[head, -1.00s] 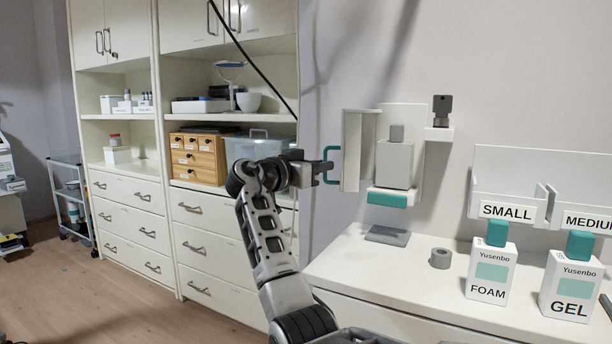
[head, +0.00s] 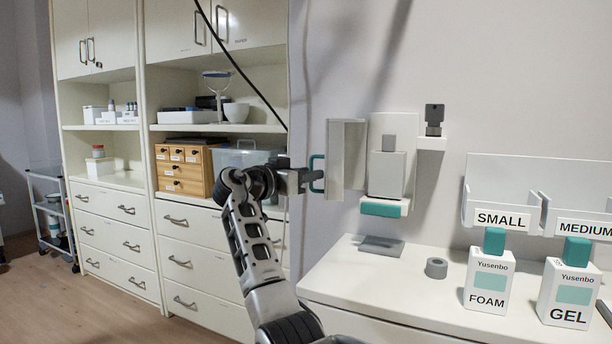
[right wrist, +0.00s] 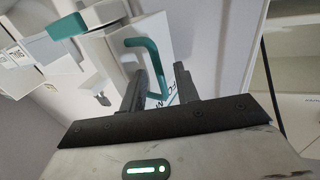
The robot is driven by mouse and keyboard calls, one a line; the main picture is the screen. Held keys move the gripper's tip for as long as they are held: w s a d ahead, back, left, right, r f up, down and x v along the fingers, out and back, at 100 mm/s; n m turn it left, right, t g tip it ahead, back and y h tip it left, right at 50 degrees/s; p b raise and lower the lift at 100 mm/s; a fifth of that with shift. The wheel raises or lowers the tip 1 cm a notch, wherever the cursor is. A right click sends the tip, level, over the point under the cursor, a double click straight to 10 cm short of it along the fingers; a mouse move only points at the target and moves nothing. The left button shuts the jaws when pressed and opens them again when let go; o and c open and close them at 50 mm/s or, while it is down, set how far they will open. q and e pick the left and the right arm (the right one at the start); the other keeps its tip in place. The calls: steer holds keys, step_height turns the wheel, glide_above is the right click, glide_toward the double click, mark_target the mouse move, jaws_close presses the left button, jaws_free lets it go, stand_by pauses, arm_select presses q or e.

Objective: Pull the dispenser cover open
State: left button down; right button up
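The dispenser (head: 387,174) is a pale grey block on a white wall bracket with a teal piece below. Its light grey cover (head: 347,155) stands swung out on the left, leaving the dispenser front exposed. A teal U-shaped handle (head: 313,170) is on the cover's outer side; it also shows in the right wrist view (right wrist: 152,62). My right gripper (head: 318,177) is at the handle's lower part. In the right wrist view its two dark fingers (right wrist: 162,80) are apart, with the handle's lower end between them; contact cannot be told. My left gripper is not in view.
A white counter (head: 350,285) below holds a grey plate (head: 381,245), a grey ring (head: 436,268), and FOAM (head: 487,283) and GEL (head: 569,292) bottles at the right. A shelf cabinet (head: 120,215) stands behind my right arm.

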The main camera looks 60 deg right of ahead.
steer(key=w+a, duration=0.3)
steer(key=a, duration=1.2)
steer(key=shift+a+b, duration=0.35)
steer(key=shift+b, duration=0.1)
steer(key=shift+w+f, duration=0.1)
